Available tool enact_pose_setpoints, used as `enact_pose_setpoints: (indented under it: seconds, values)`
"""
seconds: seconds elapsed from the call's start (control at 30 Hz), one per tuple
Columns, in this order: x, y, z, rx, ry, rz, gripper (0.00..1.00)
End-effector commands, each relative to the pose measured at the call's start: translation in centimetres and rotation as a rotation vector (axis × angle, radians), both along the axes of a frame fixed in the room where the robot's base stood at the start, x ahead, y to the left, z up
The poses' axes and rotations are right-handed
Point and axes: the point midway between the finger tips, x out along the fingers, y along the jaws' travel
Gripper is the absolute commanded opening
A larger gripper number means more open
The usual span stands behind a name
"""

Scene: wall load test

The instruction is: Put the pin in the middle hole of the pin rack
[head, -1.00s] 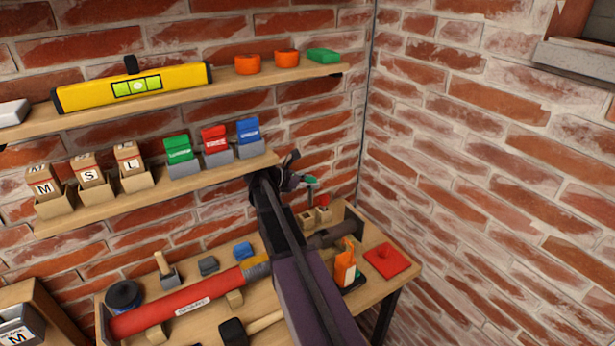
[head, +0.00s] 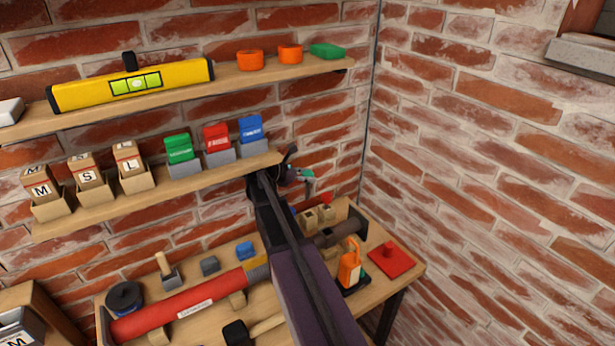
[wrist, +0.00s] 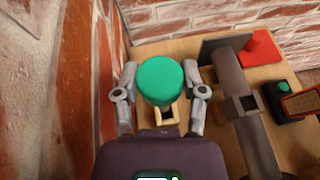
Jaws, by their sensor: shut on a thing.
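My gripper (head: 298,176) is shut on the pin, which has a green head (head: 307,172). It holds the pin in the air above the bench's back right corner, just past the lower shelf's right end. In the wrist view the round green head (wrist: 168,80) sits between the two fingers of my gripper (wrist: 162,95), and most of the shaft is hidden under it.
The lower shelf (head: 215,172) with boxes and coloured packets is close left of my gripper. The brick wall is close behind.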

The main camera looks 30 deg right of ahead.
Motion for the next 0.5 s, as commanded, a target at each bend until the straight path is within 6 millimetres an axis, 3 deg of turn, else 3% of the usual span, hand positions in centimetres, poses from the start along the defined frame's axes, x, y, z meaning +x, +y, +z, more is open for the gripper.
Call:
enact_pose_setpoints:
  seconds: [0.5]
  values:
    - [-0.37,-0.82,-0.72,-0.001,0.000,-0.011,0.00]
